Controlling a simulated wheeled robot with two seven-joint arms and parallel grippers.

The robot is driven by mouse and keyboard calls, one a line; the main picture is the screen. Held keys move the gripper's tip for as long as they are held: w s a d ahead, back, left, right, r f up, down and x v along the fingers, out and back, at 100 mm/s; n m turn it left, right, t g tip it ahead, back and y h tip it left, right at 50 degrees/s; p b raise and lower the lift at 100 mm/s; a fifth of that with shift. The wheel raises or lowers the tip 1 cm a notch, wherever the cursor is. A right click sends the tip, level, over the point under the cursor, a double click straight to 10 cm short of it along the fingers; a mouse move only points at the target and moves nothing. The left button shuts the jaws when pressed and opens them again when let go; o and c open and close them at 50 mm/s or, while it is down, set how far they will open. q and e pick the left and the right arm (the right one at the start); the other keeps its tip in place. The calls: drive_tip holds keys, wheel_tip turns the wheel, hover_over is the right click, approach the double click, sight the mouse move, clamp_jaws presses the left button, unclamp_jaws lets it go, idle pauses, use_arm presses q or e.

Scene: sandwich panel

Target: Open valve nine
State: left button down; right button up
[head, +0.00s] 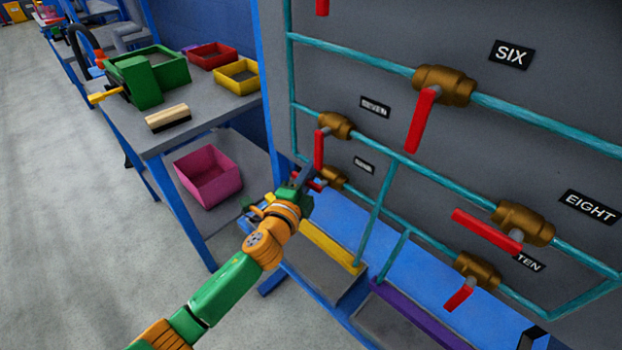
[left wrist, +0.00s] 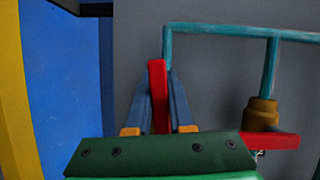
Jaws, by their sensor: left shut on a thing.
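Valve nine has a small brass body (head: 334,178) on the low teal pipe, just below and left of its NINE label (head: 364,164). Its red handle is mostly hidden by my gripper in the head view. My left gripper (head: 304,178) is at this valve, to the left of the brass body. In the left wrist view, the red handle (left wrist: 158,95) stands upright between the two fingers, and the gripper (left wrist: 159,105) is shut on it. The handle there looks roughly in line with the teal pipe behind it. My right gripper is not in view.
A valve with a red handle (head: 319,150) sits just above valve nine. Valves six (head: 445,85), eight (head: 525,223) and ten (head: 478,269) are to the right. A grey workbench (head: 220,108) with bins stands left. Open floor (head: 80,220) lies left of my arm.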

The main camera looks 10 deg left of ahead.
use_arm(q)
drive_tip(key=shift+r+m+t, duration=0.3)
drive_tip(key=shift+m+t, duration=0.1)
drive_tip(key=shift+m, duration=0.3)
drive_tip(key=c, duration=0.8)
unclamp_jaws()
drive_tip(key=v, duration=0.7)
drive_tip(key=shift+a, duration=0.1)
